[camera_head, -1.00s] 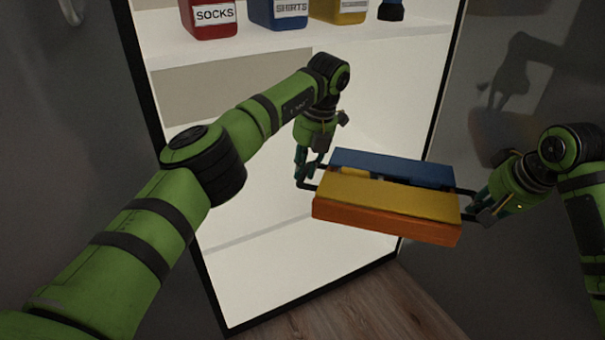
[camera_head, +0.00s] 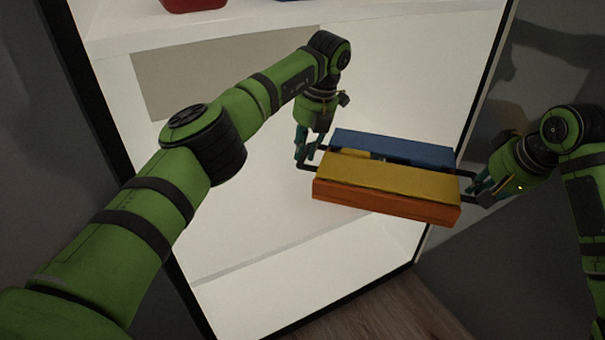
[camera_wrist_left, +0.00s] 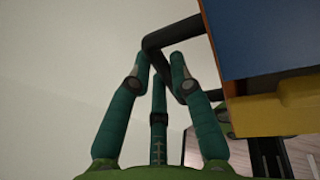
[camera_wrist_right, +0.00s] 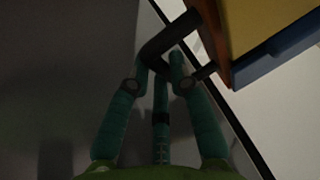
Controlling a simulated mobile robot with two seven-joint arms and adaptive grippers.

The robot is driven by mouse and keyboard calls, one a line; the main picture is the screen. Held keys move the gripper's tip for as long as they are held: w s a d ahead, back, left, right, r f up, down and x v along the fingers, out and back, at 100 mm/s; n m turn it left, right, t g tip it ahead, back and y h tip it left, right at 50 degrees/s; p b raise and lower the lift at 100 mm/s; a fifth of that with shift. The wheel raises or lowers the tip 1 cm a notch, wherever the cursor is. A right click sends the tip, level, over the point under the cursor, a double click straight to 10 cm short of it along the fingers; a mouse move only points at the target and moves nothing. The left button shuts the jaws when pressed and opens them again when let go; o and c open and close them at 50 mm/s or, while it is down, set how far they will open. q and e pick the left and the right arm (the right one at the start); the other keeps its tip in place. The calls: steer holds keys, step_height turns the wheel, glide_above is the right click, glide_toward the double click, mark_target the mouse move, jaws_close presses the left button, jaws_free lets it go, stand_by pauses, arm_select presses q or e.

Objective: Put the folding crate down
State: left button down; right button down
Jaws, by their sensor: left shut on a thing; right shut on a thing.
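The folding crate (camera_head: 385,184) has yellow, orange and blue panels and a dark handle at each end. It hangs between my two grippers in front of the white shelving, tilted slightly in the picture. My left gripper (camera_head: 305,158) is shut on the crate's left handle, which also shows in the left wrist view (camera_wrist_left: 172,36). My right gripper (camera_head: 478,190) is shut on the right handle, which shows in the right wrist view (camera_wrist_right: 168,38). The crate's underside is hidden in the head view.
The white shelving (camera_head: 230,235) with a black frame stands behind the crate. A red bin (camera_head: 195,4) shows partly on its upper shelf. The wooden floor (camera_head: 365,310) is bare at the bottom. A grey wall is at the right.

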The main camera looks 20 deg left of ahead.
mark_target(301, 178)
arm_select(q)
steer(key=shift+a+f, duration=0.1)
